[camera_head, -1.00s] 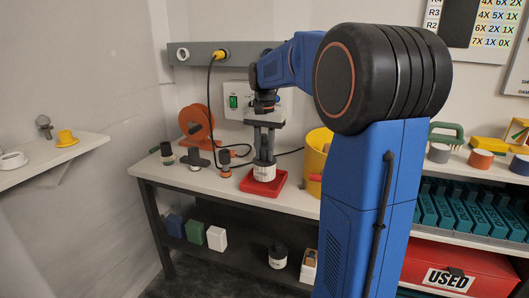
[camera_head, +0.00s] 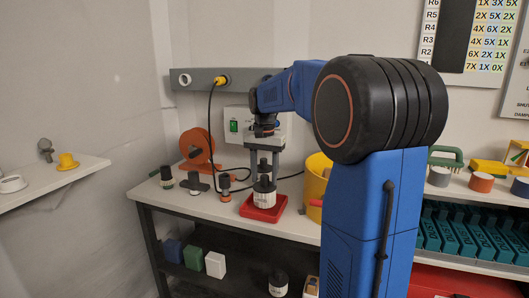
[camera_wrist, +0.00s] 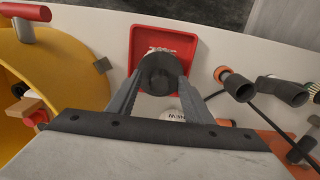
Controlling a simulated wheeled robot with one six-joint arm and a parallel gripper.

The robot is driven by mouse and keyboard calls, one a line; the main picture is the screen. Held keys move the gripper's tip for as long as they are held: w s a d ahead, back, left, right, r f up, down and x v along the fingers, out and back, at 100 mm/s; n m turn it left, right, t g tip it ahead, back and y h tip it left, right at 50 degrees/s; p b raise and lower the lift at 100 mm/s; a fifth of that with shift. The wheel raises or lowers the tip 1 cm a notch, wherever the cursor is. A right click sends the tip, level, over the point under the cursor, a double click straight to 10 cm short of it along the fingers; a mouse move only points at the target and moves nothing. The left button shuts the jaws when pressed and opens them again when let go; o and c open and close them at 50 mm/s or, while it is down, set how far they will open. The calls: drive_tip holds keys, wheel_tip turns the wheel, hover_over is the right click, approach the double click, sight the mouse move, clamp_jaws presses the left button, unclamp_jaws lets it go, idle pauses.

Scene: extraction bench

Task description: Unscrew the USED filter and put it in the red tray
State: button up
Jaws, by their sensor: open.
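The filter (camera_head: 264,199), a white ribbed cylinder with a black upper part, stands upright in the red tray (camera_head: 250,212) on the bench. In the wrist view its black top (camera_wrist: 160,72) hides most of its white body, and the lettering there is too small to read surely. The red tray (camera_wrist: 185,40) is beyond it. My gripper (camera_head: 264,178) points down over the filter. Its fingers (camera_wrist: 157,82) are open, one on each side of the black top, with small gaps apparent. The filter rests in the tray.
A yellow bucket (camera_head: 318,178) stands close right of the tray. Left of it are an orange and black fitting (camera_head: 225,190), a black T-shaped piece (camera_head: 196,183) and an orange reel (camera_head: 197,150). A black cable (camera_head: 210,115) hangs behind. Bare bench lies at the front left.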

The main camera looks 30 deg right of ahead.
wheel_tip(320, 180, up, 16)
drive_tip(key=shift+r, duration=0.15)
idle(0.3)
idle(0.4)
drive_tip(key=s+a+f+n+t, duration=0.2)
drive_tip(key=s+a+f+n, duration=0.3)
drive_tip(key=s+f, duration=0.8)
drive_tip(key=s+a+f+n+t, duration=0.2)
drive_tip(key=s+a+f+n, duration=0.3)
drive_tip(key=s+a+f, duration=0.5)
drive_tip(key=s+f, duration=0.3)
drive_tip(key=s, duration=0.4)
drive_tip(key=shift+s+a+t, duration=0.15)
drive_tip(key=shift+a+t, duration=0.25)
